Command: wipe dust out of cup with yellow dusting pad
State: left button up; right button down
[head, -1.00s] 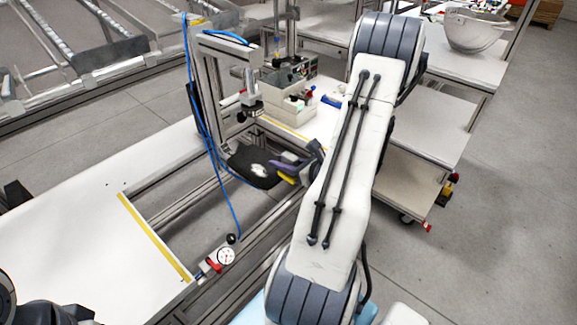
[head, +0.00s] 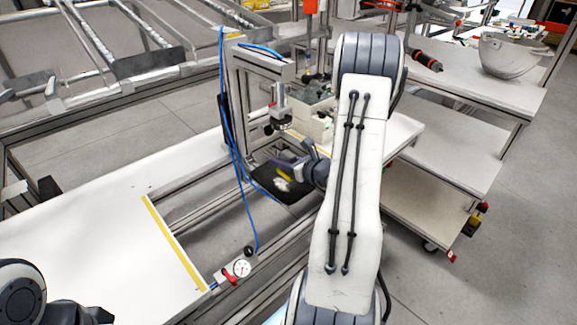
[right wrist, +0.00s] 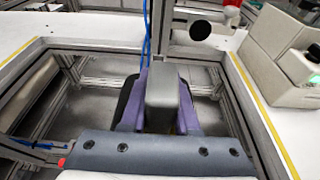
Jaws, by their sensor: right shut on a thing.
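My right gripper (head: 295,171) has purple fingers shut on the grey handle (right wrist: 162,95) of the yellow dusting pad. The pad (head: 286,174) shows as a small yellow patch in the head view; in the right wrist view the handle and fingers mostly hide it. A black, square-looking cup (head: 302,192) with a whitish dust patch (head: 281,184) lies beneath the gripper, inside the metal frame. Part of the cup shows beside the fingers in the right wrist view (right wrist: 125,95). I cannot tell whether the pad touches it. My left gripper is out of view.
A metal upright frame (head: 236,100) with a blue hose stands just behind the cup. A pressure gauge (head: 242,268) sits on the front rail. Grey-white boxes (head: 312,118) stand behind. The white table at left (head: 95,235) is mostly clear.

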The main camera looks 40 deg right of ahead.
jog(key=shift+w, duration=0.95)
jog(key=f+b, duration=0.1)
jog(key=w+f+b, duration=0.1)
jog(key=f+b, duration=0.1)
jog(key=shift+f+b, duration=1.15)
jog(key=shift+b, duration=0.15)
jog(key=shift+s+f+b, duration=0.1)
jog(key=shift+f+b, duration=0.6)
jog(key=shift+b, duration=1.3)
dwell(2.4)
jog(key=shift+s+f, duration=0.15)
jog(key=shift+s, duration=0.05)
dwell(0.6)
